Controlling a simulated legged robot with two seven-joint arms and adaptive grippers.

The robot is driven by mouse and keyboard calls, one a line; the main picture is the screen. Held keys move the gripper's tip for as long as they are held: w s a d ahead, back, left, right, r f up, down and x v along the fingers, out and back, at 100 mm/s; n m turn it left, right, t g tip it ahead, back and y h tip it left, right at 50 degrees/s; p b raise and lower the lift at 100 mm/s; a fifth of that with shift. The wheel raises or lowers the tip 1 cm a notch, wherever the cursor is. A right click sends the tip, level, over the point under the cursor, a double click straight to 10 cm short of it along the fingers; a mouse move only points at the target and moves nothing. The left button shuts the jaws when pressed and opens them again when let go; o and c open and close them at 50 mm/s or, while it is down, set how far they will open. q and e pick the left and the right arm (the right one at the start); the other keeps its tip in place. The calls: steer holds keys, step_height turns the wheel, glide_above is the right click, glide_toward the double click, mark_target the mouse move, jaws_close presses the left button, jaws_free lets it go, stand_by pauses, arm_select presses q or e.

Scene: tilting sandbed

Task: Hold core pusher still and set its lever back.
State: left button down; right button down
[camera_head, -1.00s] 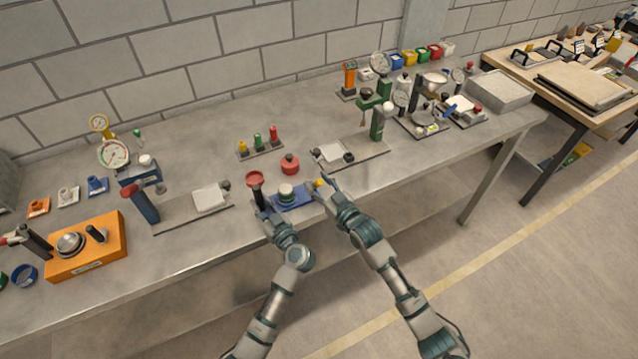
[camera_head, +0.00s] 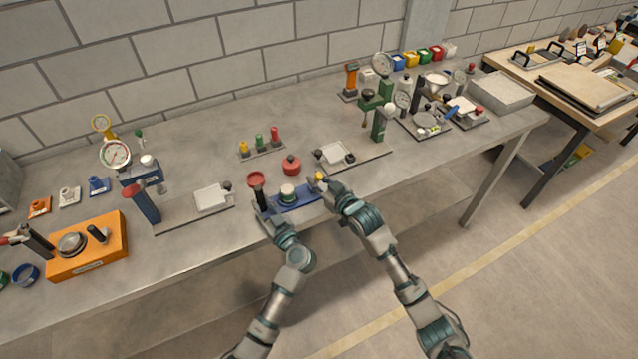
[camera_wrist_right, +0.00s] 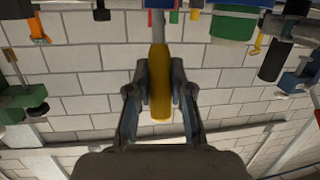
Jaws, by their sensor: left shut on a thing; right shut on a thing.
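The core pusher (camera_head: 291,200) has a blue base near the bench's front edge, with a white-and-green round piece on it. A dark post with a red top (camera_head: 257,178) rises at its left end. My left gripper (camera_head: 262,208) is shut on the core pusher at that end, low by the post; its fingertips are partly hidden. The yellow lever (camera_head: 319,176) stands at the right end, and my right gripper (camera_head: 320,184) is shut on it. In the right wrist view the yellow lever (camera_wrist_right: 160,80) sits between the two fingers (camera_wrist_right: 159,85).
Flat plates with white pads lie to the left (camera_head: 211,198) and right (camera_head: 333,153). A rack with yellow, green and red pegs (camera_head: 260,150) is behind. Bare bench lies between them.

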arm_select(q)
steer(key=shift+s+a+f, duration=0.1)
steer(key=shift+a+f, duration=0.2)
arm_select(e)
steer(key=w+g+h, duration=0.2)
steer(key=shift+w+a+r+m+g, duration=0.15)
steer(key=shift+w+r+m+g, duration=0.05)
steer(key=shift+r+m+g, duration=0.15)
steer(key=shift+w+a+g+h, duration=0.25)
steer(key=shift+w+g+h, duration=0.35)
steer(key=shift+g, duration=0.25)
steer(key=shift+w+a+f+g, duration=0.15)
steer(key=shift+w+g, duration=0.1)
steer(key=shift+g, duration=0.35)
steer(key=shift+f+h, duration=0.1)
steer(key=shift+h, duration=0.3)
steer(key=c, duration=1)
jaws_free()
arm_select(q)
steer(key=shift+d, duration=0.15)
arm_select(e)
steer(key=shift+a, duration=0.1)
steer(key=shift+s+a, duration=0.1)
steer(key=shift+a, duration=0.05)
